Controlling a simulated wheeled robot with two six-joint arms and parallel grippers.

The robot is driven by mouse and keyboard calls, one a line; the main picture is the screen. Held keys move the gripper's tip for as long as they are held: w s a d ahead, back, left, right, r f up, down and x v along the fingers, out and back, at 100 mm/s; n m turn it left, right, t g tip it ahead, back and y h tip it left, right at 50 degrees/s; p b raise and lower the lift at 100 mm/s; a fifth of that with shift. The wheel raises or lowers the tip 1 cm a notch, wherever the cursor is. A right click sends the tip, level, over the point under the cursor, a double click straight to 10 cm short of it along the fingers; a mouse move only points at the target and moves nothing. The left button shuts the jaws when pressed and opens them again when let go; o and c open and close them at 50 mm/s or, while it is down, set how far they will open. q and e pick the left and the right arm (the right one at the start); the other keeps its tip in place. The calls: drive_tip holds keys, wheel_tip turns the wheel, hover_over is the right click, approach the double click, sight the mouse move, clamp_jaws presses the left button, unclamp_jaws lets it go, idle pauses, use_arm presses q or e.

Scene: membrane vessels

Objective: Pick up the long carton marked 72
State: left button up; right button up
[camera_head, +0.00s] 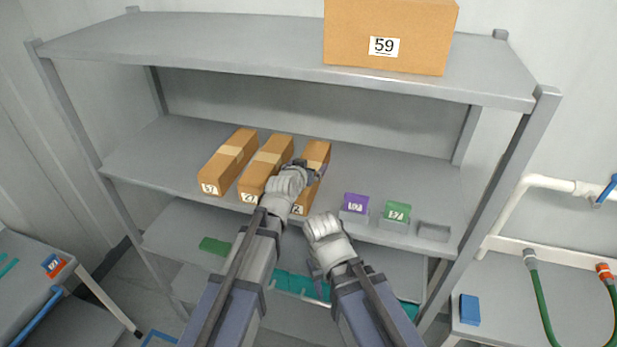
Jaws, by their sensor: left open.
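Three long brown cartons lie side by side on the middle shelf, short ends to the front. The rightmost carton (318,151) has a white label of which only a digit like 2 shows; my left arm covers part of it. My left gripper (309,171) is open at this carton, over its upper side; I cannot tell whether it touches. The middle carton (275,150) has a label too small to read surely. The left carton (240,142) has a label that looks like 57. My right gripper (317,275) is low in front of the shelf, its fingers unclear.
A purple box (355,202) and a green box (397,211) stand in small holders to the right, beside an empty grey holder (434,231). A large carton marked 59 (420,35) sits on the top shelf (220,45). Shelf posts stand at both sides.

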use_arm(q)
drive_tip(key=shift+s, duration=0.1)
drive_tip(key=c, duration=1.4)
drive_tip(key=shift+c, duration=0.2)
drive_tip(key=shift+r, duration=0.15)
wheel_tip(320, 180, up, 10)
drive_tip(key=p, duration=1)
